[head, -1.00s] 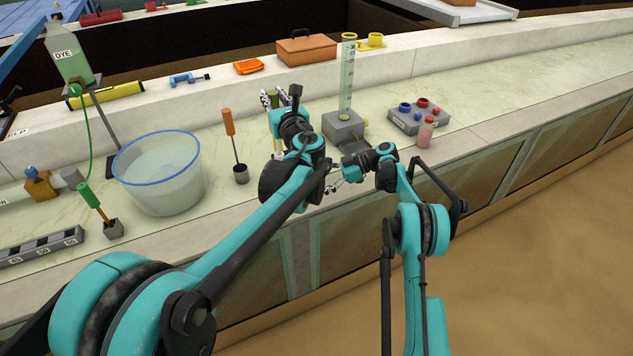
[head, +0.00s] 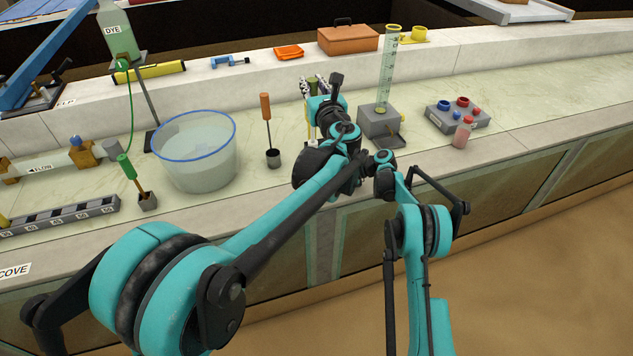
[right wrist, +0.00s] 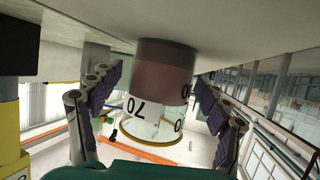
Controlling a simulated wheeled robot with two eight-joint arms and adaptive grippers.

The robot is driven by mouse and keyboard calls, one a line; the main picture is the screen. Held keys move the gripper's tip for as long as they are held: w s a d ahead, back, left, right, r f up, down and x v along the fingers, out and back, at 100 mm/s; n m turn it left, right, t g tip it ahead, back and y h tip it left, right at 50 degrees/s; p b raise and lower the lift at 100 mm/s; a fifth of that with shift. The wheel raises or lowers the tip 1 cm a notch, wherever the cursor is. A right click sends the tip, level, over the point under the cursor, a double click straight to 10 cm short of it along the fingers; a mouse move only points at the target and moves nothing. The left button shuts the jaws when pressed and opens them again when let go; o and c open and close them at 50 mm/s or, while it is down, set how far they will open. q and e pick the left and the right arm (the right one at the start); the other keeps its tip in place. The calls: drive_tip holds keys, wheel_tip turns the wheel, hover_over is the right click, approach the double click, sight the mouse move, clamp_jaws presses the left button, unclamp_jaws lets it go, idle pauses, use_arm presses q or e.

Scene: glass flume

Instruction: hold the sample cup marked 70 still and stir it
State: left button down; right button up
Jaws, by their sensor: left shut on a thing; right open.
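The sample cup marked 70 (right wrist: 150,108) fills the middle of the right wrist view, upside down in the picture, with a brownish layer at its base. My open right gripper (right wrist: 160,80) has one finger on each side of it. A gap shows at the left finger; I cannot tell whether the right finger touches. In the head view the cup and right fingers are hidden behind my left arm. My left gripper (head: 314,86) is shut on a thin tool with an olive-green handle (head: 313,89), held above the ledge; its lower end is partly hidden.
A clear tub (head: 194,160) and an orange-handled tool in a holder (head: 266,107) stand left of the left gripper. The ledge further right is clear.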

sight(313, 138)
drive_tip(key=c, duration=1.3)
use_arm(q)
drive_tip(key=shift+s+f, duration=0.15)
drive_tip(key=shift+f, duration=8.35)
use_arm(e)
drive_tip(key=shift+o, duration=0.2)
